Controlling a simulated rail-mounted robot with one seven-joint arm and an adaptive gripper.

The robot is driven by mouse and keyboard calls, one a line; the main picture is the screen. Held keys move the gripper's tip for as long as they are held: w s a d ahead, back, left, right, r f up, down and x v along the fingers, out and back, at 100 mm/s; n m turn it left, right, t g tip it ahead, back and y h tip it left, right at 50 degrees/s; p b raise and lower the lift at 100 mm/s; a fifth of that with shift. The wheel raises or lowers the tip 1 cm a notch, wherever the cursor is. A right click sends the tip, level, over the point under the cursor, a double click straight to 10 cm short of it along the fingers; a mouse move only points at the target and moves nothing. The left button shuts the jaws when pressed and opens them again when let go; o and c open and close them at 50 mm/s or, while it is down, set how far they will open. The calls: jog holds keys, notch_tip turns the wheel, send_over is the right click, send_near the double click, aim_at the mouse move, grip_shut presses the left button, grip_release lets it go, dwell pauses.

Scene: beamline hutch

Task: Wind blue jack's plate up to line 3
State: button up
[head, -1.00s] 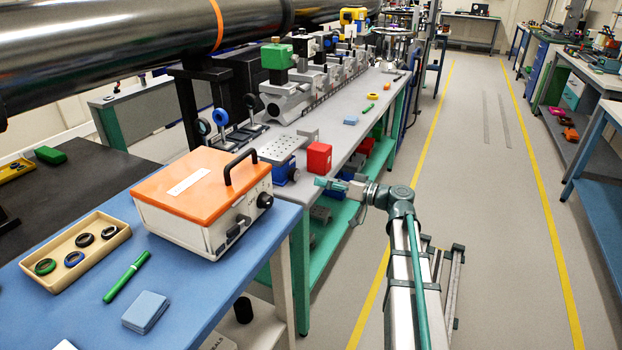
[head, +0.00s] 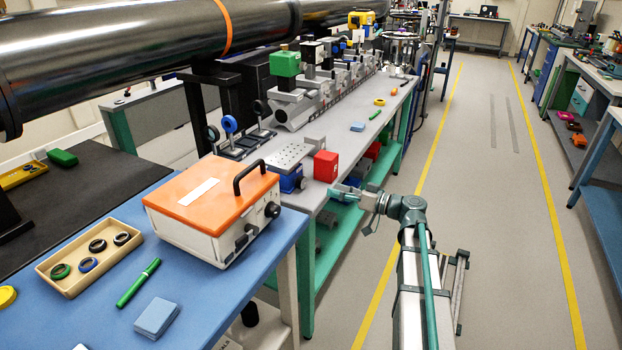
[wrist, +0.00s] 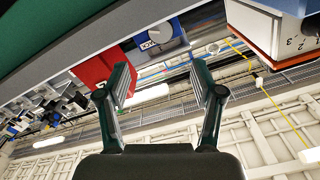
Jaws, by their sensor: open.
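The blue jack (head: 291,181) stands on the grey bench, with a perforated metal plate (head: 289,157) on top. In the wrist view the blue jack (wrist: 155,42) shows beyond my fingers, with a pale label and a grey round part. I cannot read the jack's height lines. My gripper (head: 335,190) is at the bench's front edge, right of the jack and below the red block. In the wrist view my gripper (wrist: 162,85) is open, with nothing between its fingers. Its left finger overlaps the red block in the picture; contact cannot be told.
The red block (head: 326,166) stands right beside the jack. An orange-topped white instrument (head: 213,210) with a black handle sits on the blue table in front. Optics on posts (head: 230,124) stand behind the jack.

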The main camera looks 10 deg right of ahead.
aim_at(304, 182)
jog(key=w+a+n, duration=0.2)
jog(key=a, duration=0.1)
jog(key=w+a+n+p, duration=0.1)
jog(key=w+a+n, duration=0.2)
jog(key=w+a, duration=0.1)
jog(key=a, duration=0.1)
jog(key=shift+w+a+f+n+p, duration=0.15)
jog(key=shift+w+a+n+p, duration=0.15)
jog(key=shift+a+n, duration=0.1)
dwell(0.3)
jog(key=shift+d, duration=0.1)
jog(key=c, duration=1.1)
jog(key=shift+c, duration=0.2)
